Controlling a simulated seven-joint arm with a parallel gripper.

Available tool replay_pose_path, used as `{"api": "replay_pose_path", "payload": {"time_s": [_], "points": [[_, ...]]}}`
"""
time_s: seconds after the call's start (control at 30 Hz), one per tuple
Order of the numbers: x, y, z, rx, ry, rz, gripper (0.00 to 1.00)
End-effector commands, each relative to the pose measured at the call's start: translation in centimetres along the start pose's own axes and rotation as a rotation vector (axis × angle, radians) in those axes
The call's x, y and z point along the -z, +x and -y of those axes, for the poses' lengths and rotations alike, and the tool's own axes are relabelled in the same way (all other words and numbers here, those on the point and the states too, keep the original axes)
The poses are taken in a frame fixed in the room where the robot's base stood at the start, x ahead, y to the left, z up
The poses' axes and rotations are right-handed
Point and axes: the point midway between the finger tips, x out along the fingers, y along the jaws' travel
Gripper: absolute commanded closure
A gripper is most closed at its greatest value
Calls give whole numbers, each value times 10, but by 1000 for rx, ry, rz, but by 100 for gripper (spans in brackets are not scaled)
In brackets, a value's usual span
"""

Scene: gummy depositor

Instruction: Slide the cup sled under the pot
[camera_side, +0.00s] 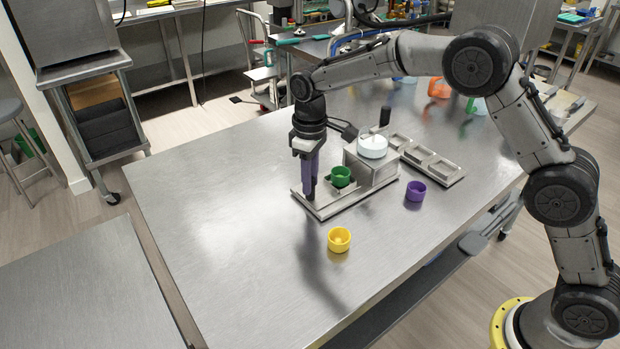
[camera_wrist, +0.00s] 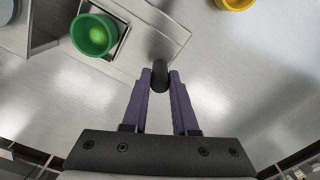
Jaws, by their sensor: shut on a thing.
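My gripper (camera_side: 309,192) has purple fingers pointing down at the left end of the metal base. In the wrist view the gripper (camera_wrist: 160,76) is shut on a black knob (camera_wrist: 160,73). A green cup (camera_side: 340,176) sits upright in the metal cup sled, to the right of my fingers; in the wrist view the cup (camera_wrist: 93,36) has a light green piece inside. The sled's rim (camera_wrist: 117,53) shows around the cup. The pot (camera_side: 372,147), with white contents, stands on a metal housing (camera_side: 371,173) right of the green cup. The cup is beside the housing, not under the pot.
A yellow cup (camera_side: 339,239) stands in front of the base and a purple cup (camera_side: 415,191) to its right. A black upright handle (camera_side: 384,116) stands behind the pot. The table's left part is clear.

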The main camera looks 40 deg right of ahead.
Motion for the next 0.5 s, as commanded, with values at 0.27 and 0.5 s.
{"api": "replay_pose_path", "payload": {"time_s": [0.27,0.5], "points": [[-11,-2,-24,-1,5,-2,100],[-38,-1,-77,-2,5,-4,100]]}}
